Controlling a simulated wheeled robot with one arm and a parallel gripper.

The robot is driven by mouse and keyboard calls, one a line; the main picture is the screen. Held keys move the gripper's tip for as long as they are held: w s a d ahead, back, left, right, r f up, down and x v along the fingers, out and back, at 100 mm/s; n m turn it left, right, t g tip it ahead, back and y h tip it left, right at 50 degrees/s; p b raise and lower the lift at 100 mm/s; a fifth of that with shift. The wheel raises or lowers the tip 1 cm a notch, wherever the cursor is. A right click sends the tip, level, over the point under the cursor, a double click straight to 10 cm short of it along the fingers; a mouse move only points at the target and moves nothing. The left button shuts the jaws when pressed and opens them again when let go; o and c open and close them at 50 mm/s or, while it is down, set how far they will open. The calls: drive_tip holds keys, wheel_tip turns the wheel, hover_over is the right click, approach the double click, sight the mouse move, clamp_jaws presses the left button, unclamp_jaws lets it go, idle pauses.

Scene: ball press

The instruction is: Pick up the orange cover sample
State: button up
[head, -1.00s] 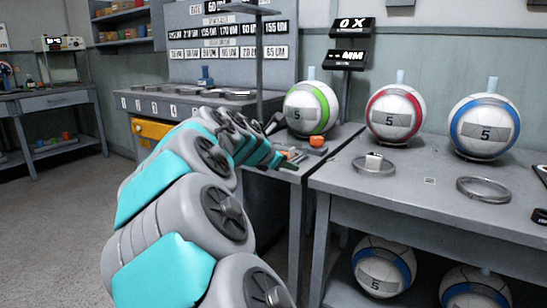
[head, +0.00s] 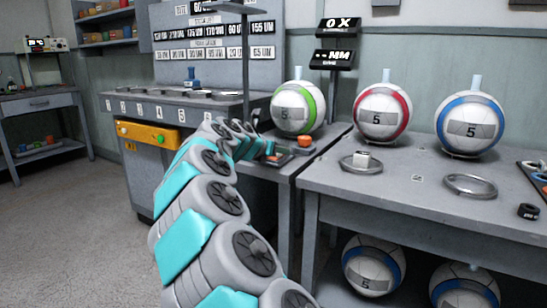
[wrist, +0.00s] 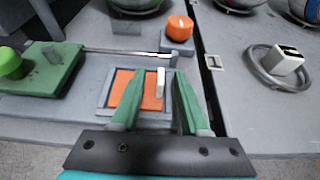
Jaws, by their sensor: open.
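The orange cover sample (wrist: 130,92) is a flat orange square lying in a shallow grey frame on the bench, low centre in the wrist view. A small pale upright tab (wrist: 160,82) stands at its right part. My gripper (wrist: 160,82) is open, its two green fingers reaching over the sample with the tab between them and a gap on each side. I cannot tell how high the fingertips are above the sample. In the head view my gripper (head: 273,152) is small and partly hidden by my arm, beside the ball with the green stripe.
An orange knob (wrist: 179,28) sits on a grey block beyond the sample, with a metal rod (wrist: 125,52) left of it. A green plate with a green knob (wrist: 10,62) is at left. A metal ring with a white block (wrist: 284,62) lies on the right table.

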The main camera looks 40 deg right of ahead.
drive_tip(key=shift+w+d+f, duration=0.15)
drive_tip(key=shift+d+f, duration=0.1)
drive_tip(key=shift+d, duration=0.25)
drive_tip(key=shift+c, duration=0.2)
clamp_jaws()
